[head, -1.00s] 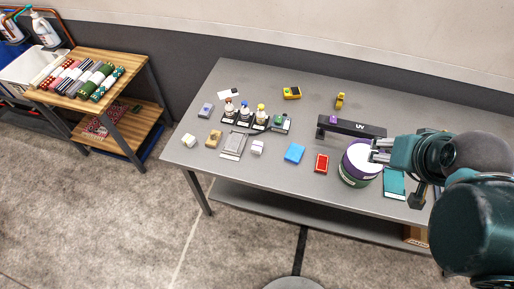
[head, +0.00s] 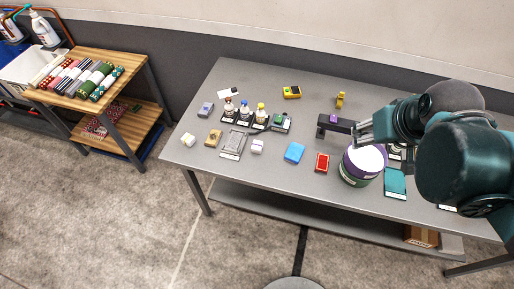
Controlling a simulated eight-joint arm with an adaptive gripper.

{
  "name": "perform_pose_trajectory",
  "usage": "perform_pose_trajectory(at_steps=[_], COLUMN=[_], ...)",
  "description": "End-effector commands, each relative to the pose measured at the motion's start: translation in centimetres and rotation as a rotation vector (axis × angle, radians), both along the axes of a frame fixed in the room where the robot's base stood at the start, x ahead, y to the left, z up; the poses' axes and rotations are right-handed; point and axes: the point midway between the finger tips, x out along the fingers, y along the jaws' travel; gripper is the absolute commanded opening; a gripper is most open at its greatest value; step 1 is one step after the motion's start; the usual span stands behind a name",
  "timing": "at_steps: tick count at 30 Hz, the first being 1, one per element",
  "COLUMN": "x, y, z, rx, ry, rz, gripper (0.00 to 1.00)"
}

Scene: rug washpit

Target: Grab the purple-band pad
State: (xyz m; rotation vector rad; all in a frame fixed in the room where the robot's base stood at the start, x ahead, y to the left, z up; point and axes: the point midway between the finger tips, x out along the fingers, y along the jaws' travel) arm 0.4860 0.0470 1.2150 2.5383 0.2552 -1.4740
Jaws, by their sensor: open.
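Several small pads lie on the grey table. A small whitish pad with a faint purple tint (head: 257,146) lies near the table's middle left, and a grey-violet pad (head: 205,110) lies at the far left. I cannot tell at this size which one carries a purple band. A small purple item (head: 334,118) also shows at the black UV lamp (head: 326,127). My gripper (head: 359,133) is open, with nothing seen between its fingers. It is in front of the lamp's right part, above the drum, well to the right of both pads.
A purple, white and green drum (head: 362,168) stands below my gripper. A blue pad (head: 294,153), a red box (head: 322,163) and a teal book (head: 396,184) lie nearby. A bottle rack (head: 247,122) stands at left. A wooden shelf (head: 140,62) with rolled towels is further left.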

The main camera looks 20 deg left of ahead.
Motion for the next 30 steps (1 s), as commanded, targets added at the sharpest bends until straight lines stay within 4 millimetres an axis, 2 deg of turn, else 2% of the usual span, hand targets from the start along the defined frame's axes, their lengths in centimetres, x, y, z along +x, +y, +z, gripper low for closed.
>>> perform_pose_trajectory(at_steps=[14, 30], x=[4.8, 9.3], y=[6.0, 13.7], z=[-2.4, -7.1], rx=[-0.089, -0.184], ry=[0.093, 0.19], rz=[0.254, 0.545], gripper=[0.48, 0.48])
